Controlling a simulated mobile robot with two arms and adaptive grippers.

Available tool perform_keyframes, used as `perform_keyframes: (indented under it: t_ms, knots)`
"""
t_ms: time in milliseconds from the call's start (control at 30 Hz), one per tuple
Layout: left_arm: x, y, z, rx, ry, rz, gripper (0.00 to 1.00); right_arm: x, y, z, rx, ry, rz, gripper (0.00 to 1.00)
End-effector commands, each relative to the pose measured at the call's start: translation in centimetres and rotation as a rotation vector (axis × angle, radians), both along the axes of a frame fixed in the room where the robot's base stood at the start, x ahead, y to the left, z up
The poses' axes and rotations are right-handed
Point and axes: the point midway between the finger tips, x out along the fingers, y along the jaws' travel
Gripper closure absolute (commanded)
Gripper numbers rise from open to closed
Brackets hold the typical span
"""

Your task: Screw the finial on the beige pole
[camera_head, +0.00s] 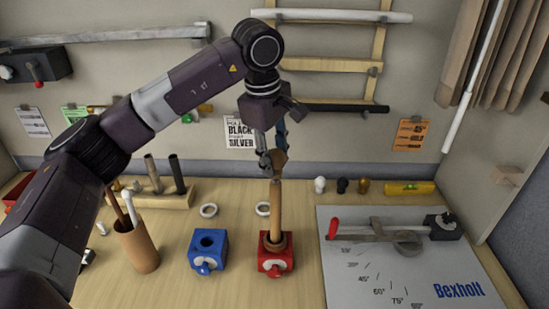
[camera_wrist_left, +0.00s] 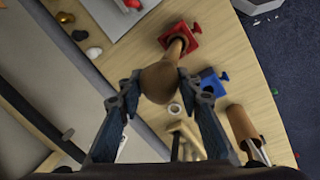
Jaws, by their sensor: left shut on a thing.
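The beige pole (camera_head: 275,208) stands upright in the red vise (camera_head: 273,263). The finial, a brown rounded knob (camera_wrist_left: 159,83), is at the pole's top end and in line with it; a small part of it shows in the head view (camera_head: 279,157). My left gripper (camera_head: 271,161) is shut on the finial from above; in the wrist view its two fingers (camera_wrist_left: 161,88) press on opposite sides of it. The finial and pole look touching, but the joint is too small to judge how far it is threaded. My right gripper is in neither view.
A blue vise (camera_head: 207,247) stands left of the red one, beside a brown cup (camera_head: 138,248) of rods. A grey Bexholt board (camera_head: 400,275) lies at right.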

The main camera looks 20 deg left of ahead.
Motion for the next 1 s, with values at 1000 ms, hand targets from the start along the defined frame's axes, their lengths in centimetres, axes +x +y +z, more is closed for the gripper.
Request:
perform_keyframes:
  t_ms: [1000]
  knots:
    - [0.0, 0.0, -1.0, 0.000, -0.001, 0.000, 0.92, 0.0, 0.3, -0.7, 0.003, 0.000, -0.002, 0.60]
